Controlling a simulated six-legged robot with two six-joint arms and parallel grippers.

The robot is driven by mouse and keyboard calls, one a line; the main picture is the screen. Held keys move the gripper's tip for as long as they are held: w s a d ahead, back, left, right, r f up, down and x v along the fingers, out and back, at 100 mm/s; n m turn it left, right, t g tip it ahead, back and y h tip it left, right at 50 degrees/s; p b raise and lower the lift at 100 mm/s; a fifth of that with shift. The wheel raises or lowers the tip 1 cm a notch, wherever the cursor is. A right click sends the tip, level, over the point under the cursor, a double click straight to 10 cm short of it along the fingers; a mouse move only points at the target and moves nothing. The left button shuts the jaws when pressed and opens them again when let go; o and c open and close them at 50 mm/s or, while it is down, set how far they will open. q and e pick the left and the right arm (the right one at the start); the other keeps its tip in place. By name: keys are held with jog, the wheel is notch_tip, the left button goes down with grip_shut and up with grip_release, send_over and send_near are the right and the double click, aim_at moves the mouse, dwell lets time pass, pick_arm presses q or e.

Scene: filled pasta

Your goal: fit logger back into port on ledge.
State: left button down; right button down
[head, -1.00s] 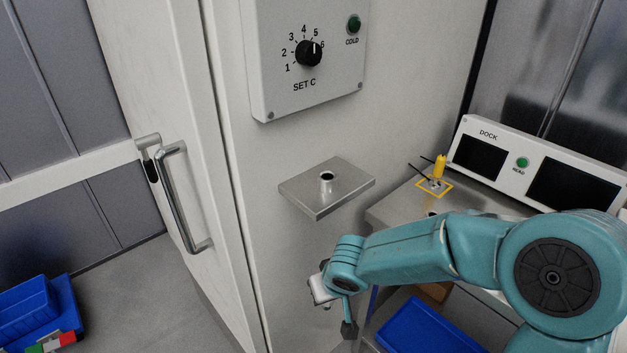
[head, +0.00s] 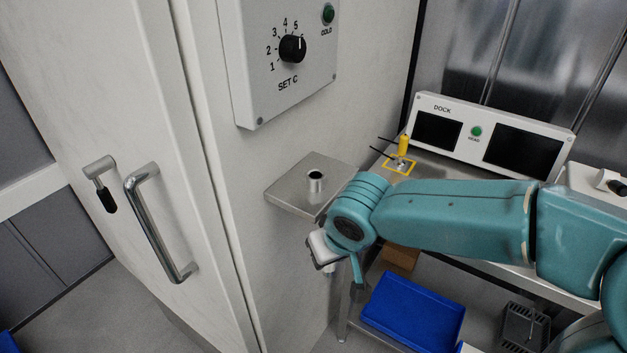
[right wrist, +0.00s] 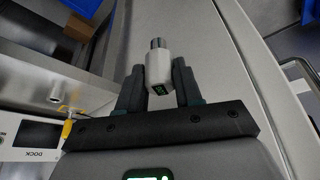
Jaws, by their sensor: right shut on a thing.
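The metal ledge (head: 285,198) juts from the white cabinet wall, with a short round port (head: 315,181) standing on it. In the head view the logger (head: 321,246) is partly hidden by my wrist, beside and below the ledge's front right corner, apart from the port. My left gripper is not in view.
The cabinet door handle (head: 160,225) is at left. A blue tray (head: 412,313) lies below. The ledge top around the port is clear.

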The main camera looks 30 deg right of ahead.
jog(key=w+d+p+v, duration=0.1)
jog(key=p+v, duration=0.1)
jog(key=v, duration=1.7)
jog(key=w+d+f+p, duration=0.1)
jog(key=w, duration=0.4)
jog(key=w+d+p, duration=0.2)
jog(key=w, duration=0.4)
jog(key=w+d+f+p, duration=0.1)
jog(key=w+p, duration=0.1)
jog(key=w, duration=0.3)
jog(key=shift+w+d+f, duration=0.15)
jog(key=shift+w+f, duration=0.05)
jog(key=shift+f, duration=0.35)
jog(key=shift+f, duration=0.1)
